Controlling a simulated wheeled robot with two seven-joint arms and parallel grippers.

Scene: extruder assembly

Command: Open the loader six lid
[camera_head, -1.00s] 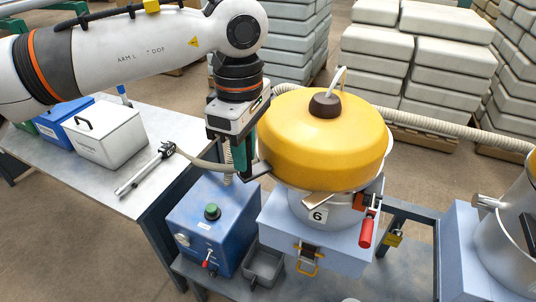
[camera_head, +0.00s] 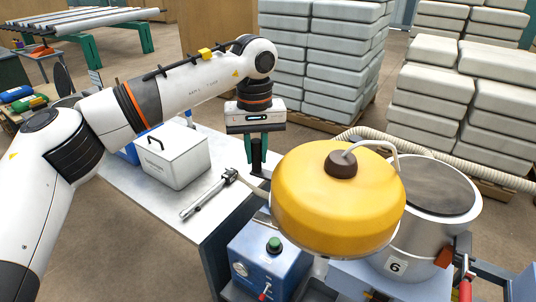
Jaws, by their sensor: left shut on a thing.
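The yellow domed lid (camera_head: 335,200) of loader six has a brown knob (camera_head: 341,163) with a pale hose on top. It is swung to the left of the loader six drum (camera_head: 412,240), which bears the number 6. The drum's round grey top (camera_head: 432,186) shows at the right, partly covered by the lid. My left gripper (camera_head: 258,165) is at the lid's far left side, pointing down and shut on the lid's side handle. The lid hides part of the fingers and the grip. My right gripper is not in view.
A blue box with a green button (camera_head: 274,244) stands below the lid at the left. A white case (camera_head: 174,160) and a metal tool (camera_head: 208,194) lie on the table. Stacked sacks (camera_head: 322,60) and a ribbed hose (camera_head: 480,171) are behind the drum.

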